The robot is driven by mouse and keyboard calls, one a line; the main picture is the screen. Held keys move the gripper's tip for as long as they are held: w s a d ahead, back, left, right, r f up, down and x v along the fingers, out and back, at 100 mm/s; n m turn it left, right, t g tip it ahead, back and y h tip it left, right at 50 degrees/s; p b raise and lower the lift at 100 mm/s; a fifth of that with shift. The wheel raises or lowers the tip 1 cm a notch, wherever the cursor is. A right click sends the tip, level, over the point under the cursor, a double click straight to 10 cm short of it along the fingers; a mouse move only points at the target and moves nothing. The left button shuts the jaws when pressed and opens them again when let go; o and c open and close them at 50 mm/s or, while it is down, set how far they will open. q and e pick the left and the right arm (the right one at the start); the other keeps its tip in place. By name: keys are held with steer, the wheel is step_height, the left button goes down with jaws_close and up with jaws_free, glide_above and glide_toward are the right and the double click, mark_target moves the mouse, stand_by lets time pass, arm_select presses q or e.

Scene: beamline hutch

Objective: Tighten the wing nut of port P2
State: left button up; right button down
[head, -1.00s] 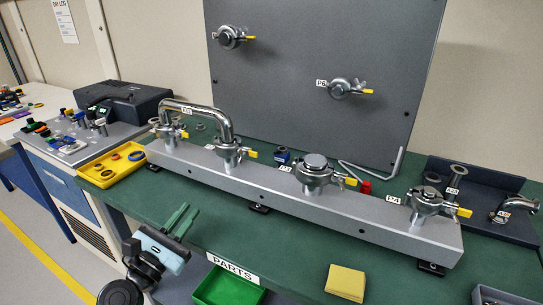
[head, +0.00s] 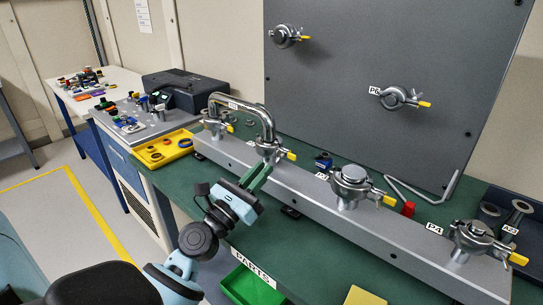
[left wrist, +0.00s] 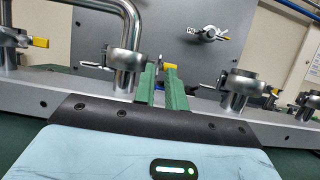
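Port P2, which I take to be the second clamp from the left (head: 267,150), stands on the grey rail at the right foot of a bent steel pipe (head: 264,117). Its wing nut has a yellow tip (head: 291,155). The clamp also shows in the left wrist view (left wrist: 125,62), with a yellow tip (left wrist: 170,66) just beyond my fingertips. My left gripper (head: 258,174) has green fingers with a narrow gap between them. It points at the rail just in front of this clamp, apparently holding nothing. Contact with the nut cannot be told. My right gripper is not in view.
The rail (head: 300,190) carries more clamps: one at the left (head: 215,127), a capped one (head: 348,185) and P4 (head: 470,240). A grey panel (head: 360,60) stands behind. A yellow tray (head: 165,157) lies left.

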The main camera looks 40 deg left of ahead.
mark_target(279, 156)
arm_select(q)
steer(key=p+x, duration=0.1)
steer(key=x, duration=0.4)
steer(key=shift+f, duration=0.1)
steer(key=shift+s, duration=0.1)
jaws_close()
